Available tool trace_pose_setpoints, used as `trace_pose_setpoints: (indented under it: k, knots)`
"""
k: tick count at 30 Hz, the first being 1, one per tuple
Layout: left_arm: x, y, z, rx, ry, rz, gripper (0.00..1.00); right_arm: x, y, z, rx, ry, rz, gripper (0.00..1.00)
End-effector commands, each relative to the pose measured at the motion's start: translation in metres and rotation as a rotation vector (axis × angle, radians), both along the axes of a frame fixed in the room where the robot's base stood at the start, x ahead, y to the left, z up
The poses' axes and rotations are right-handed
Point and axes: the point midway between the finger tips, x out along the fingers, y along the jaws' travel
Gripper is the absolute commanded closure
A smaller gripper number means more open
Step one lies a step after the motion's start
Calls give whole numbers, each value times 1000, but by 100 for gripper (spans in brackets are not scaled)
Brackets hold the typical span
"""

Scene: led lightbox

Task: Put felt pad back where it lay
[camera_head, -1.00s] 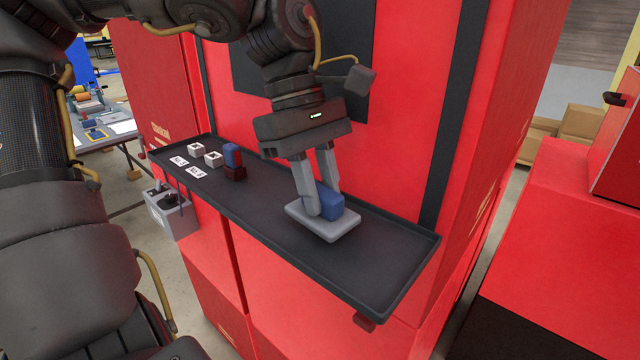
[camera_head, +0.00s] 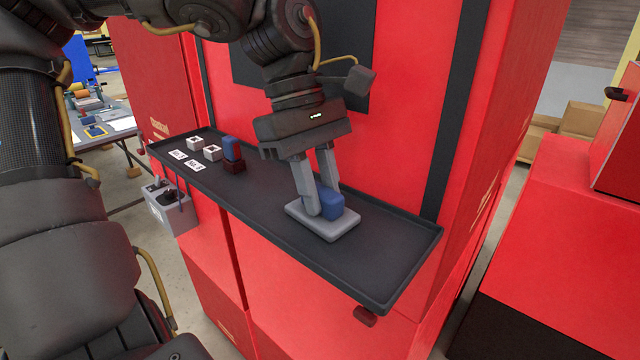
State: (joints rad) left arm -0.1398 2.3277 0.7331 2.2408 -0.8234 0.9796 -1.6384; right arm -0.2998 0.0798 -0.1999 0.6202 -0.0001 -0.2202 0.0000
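A light grey flat pad (camera_head: 337,228) lies on the black shelf tray, right of its middle. A blue block (camera_head: 334,204) stands on top of the pad. I cannot tell from this view whether the felt pad is the grey piece or the whole grey and blue piece. My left gripper (camera_head: 323,202) points down, with its two grey fingers on either side of the blue block and seemingly closed against it. The near finger hides part of the block. My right gripper is not in view.
The black tray (camera_head: 385,268) has a raised rim and is bare on its right. Toward its left stand a blue piece on a dark red base (camera_head: 234,154), two small white blocks (camera_head: 212,152) and two white cards (camera_head: 195,166). A red cabinet wall (camera_head: 400,130) rises behind.

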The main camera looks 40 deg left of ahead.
Motion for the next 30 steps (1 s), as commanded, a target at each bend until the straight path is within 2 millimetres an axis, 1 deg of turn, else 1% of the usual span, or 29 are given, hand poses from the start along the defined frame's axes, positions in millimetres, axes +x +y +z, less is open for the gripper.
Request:
trace_pose_setpoints:
  k: [1,5,6,14,17,20,25,30]
  knots:
    - [0,0,0,0,0,0,70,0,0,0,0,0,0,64]
    - [0,0,0,0,0,0,53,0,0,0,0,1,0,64]
    - [0,0,0,0,0,0,52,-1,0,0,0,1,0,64]
    - [0,0,1,0,0,0,52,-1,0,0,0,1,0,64]
    - [1,3,8,2,-3,2,52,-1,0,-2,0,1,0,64]
    - [1,8,22,1,-4,5,52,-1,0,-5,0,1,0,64]
    - [2,19,56,1,-7,5,52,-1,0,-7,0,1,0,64]
    - [2,29,85,2,-3,4,52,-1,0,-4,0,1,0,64]
